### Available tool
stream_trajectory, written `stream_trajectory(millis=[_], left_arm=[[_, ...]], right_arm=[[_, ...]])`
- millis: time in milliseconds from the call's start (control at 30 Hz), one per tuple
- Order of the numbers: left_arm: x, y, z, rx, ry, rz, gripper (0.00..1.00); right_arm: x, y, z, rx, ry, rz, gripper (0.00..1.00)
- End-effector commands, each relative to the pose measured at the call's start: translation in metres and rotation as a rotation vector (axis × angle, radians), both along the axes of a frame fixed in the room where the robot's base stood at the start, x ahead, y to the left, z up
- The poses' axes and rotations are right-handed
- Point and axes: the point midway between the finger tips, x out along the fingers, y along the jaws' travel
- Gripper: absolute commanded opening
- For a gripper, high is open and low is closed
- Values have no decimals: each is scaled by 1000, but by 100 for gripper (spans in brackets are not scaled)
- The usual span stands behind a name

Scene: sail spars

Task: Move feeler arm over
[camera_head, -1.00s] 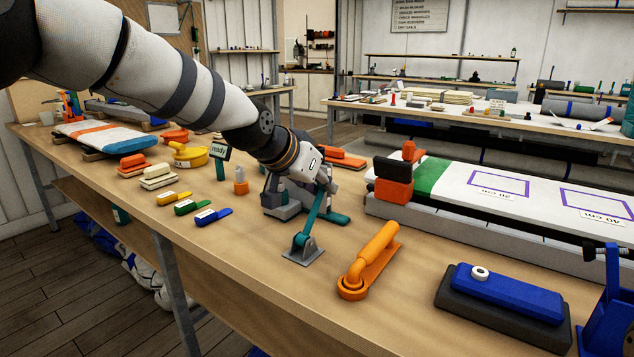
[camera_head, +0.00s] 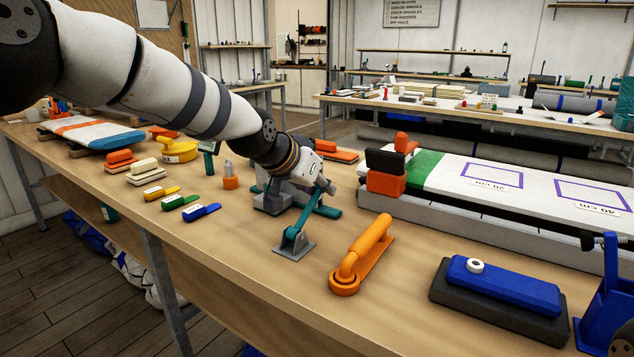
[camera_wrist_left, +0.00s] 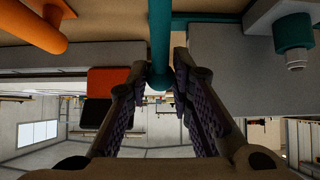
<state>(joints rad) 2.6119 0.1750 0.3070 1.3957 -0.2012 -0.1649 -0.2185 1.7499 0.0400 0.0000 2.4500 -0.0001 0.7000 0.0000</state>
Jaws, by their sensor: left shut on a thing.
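The feeler arm looks to be the teal lever (camera_head: 306,211). It rises from a small grey hinge bracket (camera_head: 294,249) on the bench and leans to the right. My left gripper (camera_head: 323,188) is at the lever's upper end, shut on it. In the left wrist view the teal rod (camera_wrist_left: 160,42) runs down between my two fingers (camera_wrist_left: 167,85), its end at their tips. A grey block with teal parts (camera_head: 272,198) stands just behind the lever, partly hidden by my gripper.
An orange handled tool (camera_head: 363,256) lies right of the bracket. A long bench bed with a green and white top (camera_head: 480,180) stands behind. A blue block on a dark pad (camera_head: 505,285) is at front right. Small coloured tags (camera_head: 180,200) lie left.

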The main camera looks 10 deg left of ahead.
Motion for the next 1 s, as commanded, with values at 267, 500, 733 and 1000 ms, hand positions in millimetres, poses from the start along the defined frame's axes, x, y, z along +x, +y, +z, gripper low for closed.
stream_trajectory(millis=[267,500,733,1000], left_arm=[[0,0,-1,1,2,0,4],[4,-1,-16,1,7,0,5],[10,-3,-32,2,9,0,5],[11,-4,-33,1,6,-1,5]], right_arm=[[0,0,0,0,0,0,40],[-4,0,-4,0,13,0,40],[-8,0,-8,0,28,0,40],[-8,0,-8,0,29,0,40]])
